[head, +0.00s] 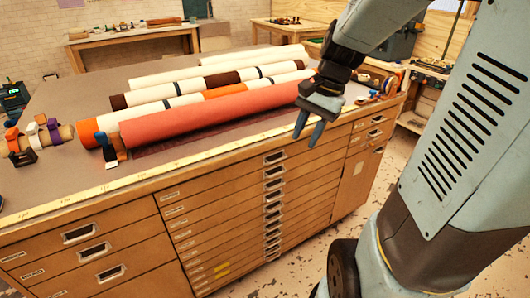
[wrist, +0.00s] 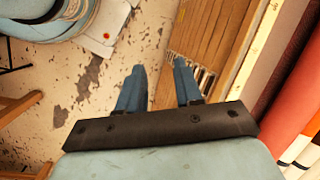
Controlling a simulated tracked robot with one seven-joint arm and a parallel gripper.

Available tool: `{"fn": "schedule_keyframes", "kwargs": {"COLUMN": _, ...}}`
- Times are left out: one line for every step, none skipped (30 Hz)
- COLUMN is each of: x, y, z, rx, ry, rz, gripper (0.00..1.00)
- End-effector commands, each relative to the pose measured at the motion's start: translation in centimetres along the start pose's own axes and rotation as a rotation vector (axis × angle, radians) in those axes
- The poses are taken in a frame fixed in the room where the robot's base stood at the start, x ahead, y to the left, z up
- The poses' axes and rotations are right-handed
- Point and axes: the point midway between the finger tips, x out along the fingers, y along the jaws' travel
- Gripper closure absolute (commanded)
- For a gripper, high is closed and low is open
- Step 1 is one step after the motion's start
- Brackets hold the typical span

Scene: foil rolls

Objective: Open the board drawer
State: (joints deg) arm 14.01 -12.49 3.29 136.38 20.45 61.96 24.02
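A wooden drawer cabinet (head: 165,243) fills the front of the head view. A middle column of several shallow drawers (head: 225,218) has metal handles (head: 273,172); larger drawers (head: 85,250) stand at the left and small ones (head: 372,133) at the right. All look shut. The labels are too small to read, so I cannot tell which is the board drawer. My gripper (head: 309,128) is open and empty, fingers pointing down near the cabinet's top front edge, right of the middle handles. In the wrist view my gripper (wrist: 159,66) has its fingers apart, with the handle row (wrist: 192,73) beyond the right finger.
A red roll (head: 210,112) and several white, orange and brown-banded rolls lie on the cabinet top. A tape dispenser (head: 108,148) and a holder with coloured bands (head: 38,137) stand at left. The speckled floor (head: 385,190) before the cabinet's right end looks clear.

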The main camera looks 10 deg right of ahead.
Motion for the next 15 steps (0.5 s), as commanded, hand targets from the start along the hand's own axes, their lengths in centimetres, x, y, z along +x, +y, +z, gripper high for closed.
{"fn": "schedule_keyframes", "kwargs": {"x": 0.8, "y": -0.1, "z": -0.9, "rx": 0.066, "ry": -0.046, "rz": -0.001, "gripper": 0.65}}
{"fn": "schedule_keyframes", "kwargs": {"x": 1.2, "y": -0.3, "z": -1.3, "rx": 0.104, "ry": -0.071, "rz": -0.004, "gripper": 0.65}}
{"fn": "schedule_keyframes", "kwargs": {"x": 1.6, "y": -0.4, "z": -1.8, "rx": 0.156, "ry": -0.105, "rz": -0.006, "gripper": 0.65}}
{"fn": "schedule_keyframes", "kwargs": {"x": 2.0, "y": -0.5, "z": -2.2, "rx": 0.194, "ry": -0.131, "rz": -0.008, "gripper": 0.65}}
{"fn": "schedule_keyframes", "kwargs": {"x": 2.5, "y": -0.6, "z": -2.6, "rx": 0.233, "ry": -0.156, "rz": -0.009, "gripper": 0.65}}
{"fn": "schedule_keyframes", "kwargs": {"x": 3.0, "y": -0.7, "z": -3.2, "rx": 0.285, "ry": -0.191, "rz": -0.012, "gripper": 0.65}}
{"fn": "schedule_keyframes", "kwargs": {"x": 3.4, "y": -0.8, "z": -3.6, "rx": 0.322, "ry": -0.217, "rz": -0.013, "gripper": 0.65}}
{"fn": "schedule_keyframes", "kwargs": {"x": 3.7, "y": -0.9, "z": -4.0, "rx": 0.362, "ry": -0.243, "rz": -0.015, "gripper": 0.65}}
{"fn": "schedule_keyframes", "kwargs": {"x": 4.2, "y": -1.0, "z": -4.6, "rx": 0.413, "ry": -0.276, "rz": -0.017, "gripper": 0.65}}
{"fn": "schedule_keyframes", "kwargs": {"x": 4.7, "y": -1.1, "z": -5.0, "rx": 0.451, "ry": -0.304, "rz": -0.018, "gripper": 0.65}}
{"fn": "schedule_keyframes", "kwargs": {"x": 5.1, "y": -1.1, "z": -5.4, "rx": 0.489, "ry": -0.330, "rz": -0.018, "gripper": 0.65}}
{"fn": "schedule_keyframes", "kwargs": {"x": 5.6, "y": -1.2, "z": -6.0, "rx": 0.540, "ry": -0.365, "rz": -0.020, "gripper": 0.65}}
{"fn": "schedule_keyframes", "kwargs": {"x": 6.0, "y": -1.2, "z": -6.5, "rx": 0.578, "ry": -0.391, "rz": -0.021, "gripper": 0.65}}
{"fn": "schedule_keyframes", "kwargs": {"x": 6.4, "y": -1.3, "z": -6.9, "rx": 0.616, "ry": -0.418, "rz": -0.021, "gripper": 0.65}}
{"fn": "schedule_keyframes", "kwargs": {"x": 6.9, "y": -1.3, "z": -7.5, "rx": 0.667, "ry": -0.454, "rz": -0.023, "gripper": 0.65}}
